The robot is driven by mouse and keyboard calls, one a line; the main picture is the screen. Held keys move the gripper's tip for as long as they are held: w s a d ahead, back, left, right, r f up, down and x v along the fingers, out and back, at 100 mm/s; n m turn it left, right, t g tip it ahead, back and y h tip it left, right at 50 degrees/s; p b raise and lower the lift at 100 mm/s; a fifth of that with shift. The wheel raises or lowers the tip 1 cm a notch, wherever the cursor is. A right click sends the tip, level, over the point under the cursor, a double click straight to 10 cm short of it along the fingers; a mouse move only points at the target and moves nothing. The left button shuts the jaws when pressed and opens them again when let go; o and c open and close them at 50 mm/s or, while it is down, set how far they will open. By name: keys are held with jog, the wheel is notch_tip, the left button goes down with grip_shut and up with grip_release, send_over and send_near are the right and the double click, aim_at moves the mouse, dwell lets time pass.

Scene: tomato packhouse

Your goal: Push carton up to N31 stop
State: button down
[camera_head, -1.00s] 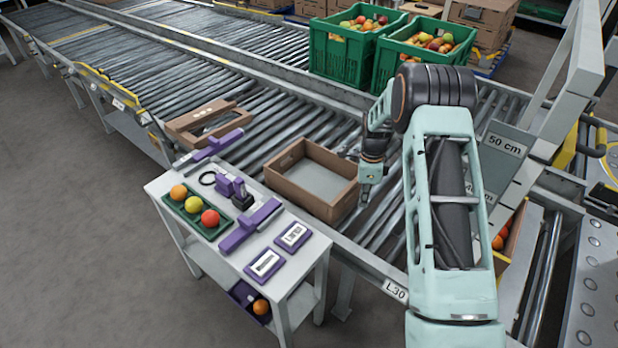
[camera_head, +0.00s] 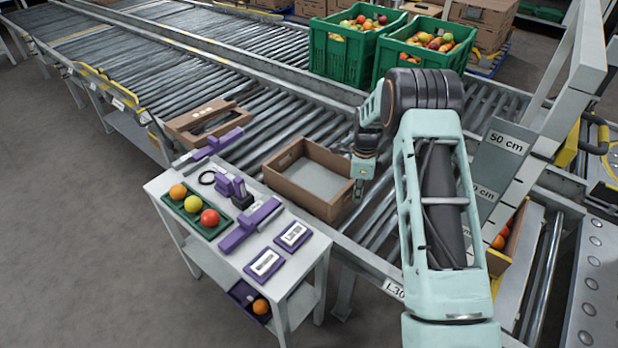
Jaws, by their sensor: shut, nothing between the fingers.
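An open, empty brown carton (camera_head: 318,207) sits on the roller conveyor (camera_head: 270,133), in the middle of the picture. My gripper (camera_head: 358,194) is shut and empty, pointing down at the carton's right side. It looks very close to that wall; I cannot tell whether it touches. A second brown carton (camera_head: 190,138) with a handle slot lies further left on the same conveyor. I see no label reading N31; a label beginning L30 (camera_head: 393,288) is on the near rail, partly covered by my arm.
A white side table (camera_head: 178,222) with purple tools and a green fruit tray (camera_head: 193,218) stands against the conveyor's near side. Green crates of fruit (camera_head: 335,58) stand behind. A grey panel marked 50 cm (camera_head: 505,143) rises at right. Rollers between the two cartons are clear.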

aim_at(348, 183)
jog(key=shift+w+a+b, duration=0.25)
jog(key=shift+w+a, duration=0.3)
jog(key=shift+a, duration=0.2)
jog(key=shift+w+a+b, duration=0.2)
jog(key=shift+w+a, duration=0.3)
jog(key=shift+a, duration=0.25)
jog(key=shift+w+a+f+b, duration=0.1)
jog(key=shift+w+a+b, duration=0.5)
jog(key=shift+w+a, duration=0.75)
jog(key=shift+w+a+r+b, duration=0.1)
jog(key=shift+w+a+b, duration=0.7)
jog(key=shift+a, duration=1)
jog(key=shift+w+a+f+b, duration=0.1)
jog(key=shift+w+a+b, duration=0.35)
jog(key=shift+w+a, duration=0.95)
jog(key=shift+s+a, duration=0.1)
jog(key=shift+a, duration=0.25)
